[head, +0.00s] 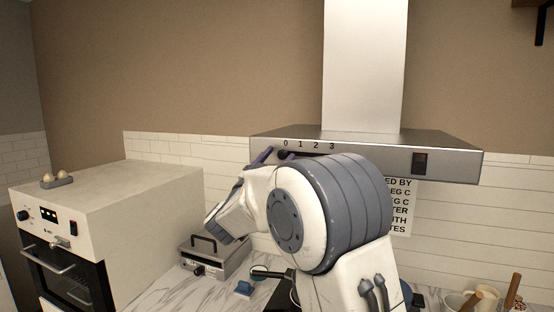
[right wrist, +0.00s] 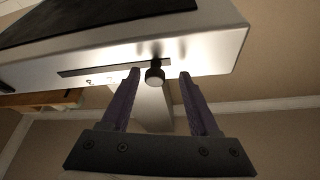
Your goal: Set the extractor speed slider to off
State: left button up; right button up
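The extractor hood (head: 440,162) hangs on the wall, with the labels 0 to 3 on its front edge. In the right wrist view its dark slider slot (right wrist: 90,70) shows, with the round black slider knob (right wrist: 154,76) near the slot's right end. That side seems to be the 0 side, since this view is turned over. My right gripper (head: 276,155) is at the hood's front near the 0 label. In the right wrist view its two purple fingers (right wrist: 159,78) are open, one on each side of the knob, with gaps showing. My left gripper is not in view.
A black switch (head: 420,162) sits on the hood's right front. A white oven (head: 110,215) stands at the left. A grey appliance with a handle (head: 213,258) is on the marble counter below. A mug and wooden-handled items (head: 475,298) stand at lower right.

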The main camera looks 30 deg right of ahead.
jog(key=shift+s, duration=0.1)
jog(key=shift+s+a+f+b, duration=0.15)
jog(key=shift+a+f+b, duration=0.1)
jog(key=shift+b, duration=0.1)
jog(key=b+v, duration=0.4)
jog(key=v, duration=0.5)
jog(key=shift+s+a+b, duration=0.25)
jog(key=shift+b, duration=0.05)
jog(key=shift+w, duration=0.1)
